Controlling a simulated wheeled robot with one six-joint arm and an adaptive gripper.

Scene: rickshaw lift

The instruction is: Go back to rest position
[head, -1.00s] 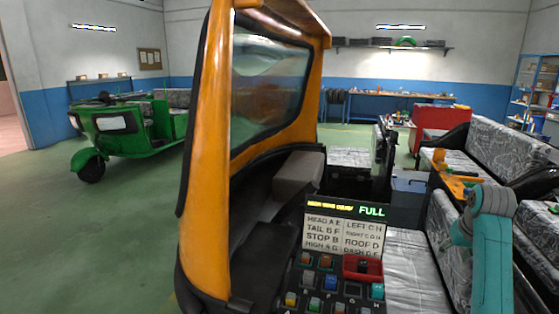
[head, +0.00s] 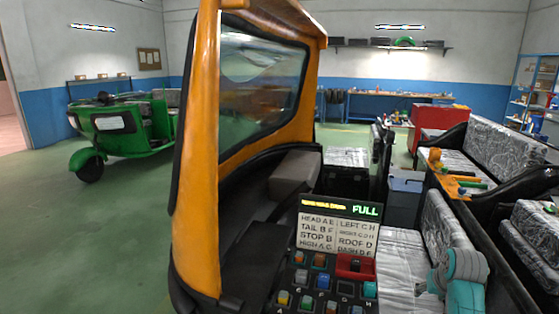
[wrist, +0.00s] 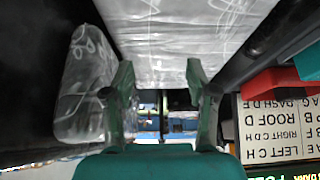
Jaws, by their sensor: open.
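My gripper (wrist: 160,78) shows in the wrist view with its two green fingers apart and nothing between them. Beyond the fingers are a grey patterned seat cushion (wrist: 180,40) and a darker gap. In the head view my teal and grey arm is low at the right, over the patterned seats, and my gripper cannot be made out there. The control panel (head: 325,285) with coloured switches and a label board (head: 337,229) stands left of my arm. The same label board appears upside down at the right of the wrist view (wrist: 280,125), beside my gripper and apart from it.
An orange rickshaw frame (head: 197,160) with a windscreen stands close at the left. A green rickshaw (head: 120,130) is farther back left. A dark bin (head: 403,195) and an orange tool (head: 437,160) on a ledge are near the right. Green floor (head: 80,240) is open at the left.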

